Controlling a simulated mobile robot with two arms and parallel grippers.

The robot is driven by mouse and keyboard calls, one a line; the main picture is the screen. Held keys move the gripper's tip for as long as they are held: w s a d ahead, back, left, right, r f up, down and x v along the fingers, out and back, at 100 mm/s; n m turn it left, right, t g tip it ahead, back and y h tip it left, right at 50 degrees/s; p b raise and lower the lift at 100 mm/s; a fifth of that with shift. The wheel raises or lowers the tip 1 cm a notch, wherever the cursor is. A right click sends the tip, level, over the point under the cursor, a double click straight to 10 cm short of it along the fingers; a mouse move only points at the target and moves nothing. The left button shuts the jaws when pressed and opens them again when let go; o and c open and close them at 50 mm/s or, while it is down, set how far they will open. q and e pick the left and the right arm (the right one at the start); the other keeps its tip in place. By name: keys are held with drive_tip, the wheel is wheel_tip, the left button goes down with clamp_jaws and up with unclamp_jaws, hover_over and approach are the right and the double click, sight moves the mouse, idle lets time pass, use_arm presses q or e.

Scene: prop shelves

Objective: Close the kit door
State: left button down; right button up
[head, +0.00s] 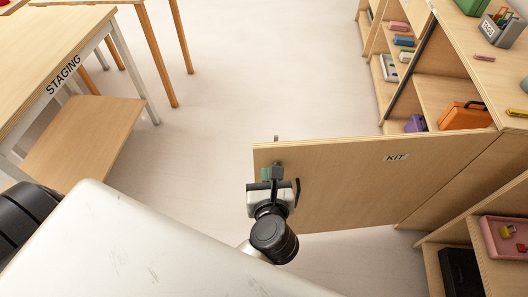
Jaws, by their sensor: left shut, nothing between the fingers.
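The kit door (345,185) is a light wood panel with a black-on-white KIT label. It stands open, swung out from the shelf unit on the right, with its free end towards the left. My left gripper (271,180) is shut and empty at the near face of the door, close to its free end. A small grey part shows at the fingertips; I cannot tell whether it is a door handle or part of the gripper, nor whether the fingers touch the door. My right gripper is not in view.
The shelf unit (463,92) on the right holds an orange case (464,116), a purple item (416,123) and a pink tray (490,238). A STAGING table (50,45) stands at the left. The floor (240,75) between them is clear.

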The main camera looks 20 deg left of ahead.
sight(263, 150)
use_arm(q)
drive_tip(key=x, duration=0.4)
drive_tip(key=r+p+x, duration=0.1)
drive_tip(key=x, duration=0.1)
drive_tip(key=shift+w+a, duration=0.2)
drive_tip(key=shift+w, duration=0.05)
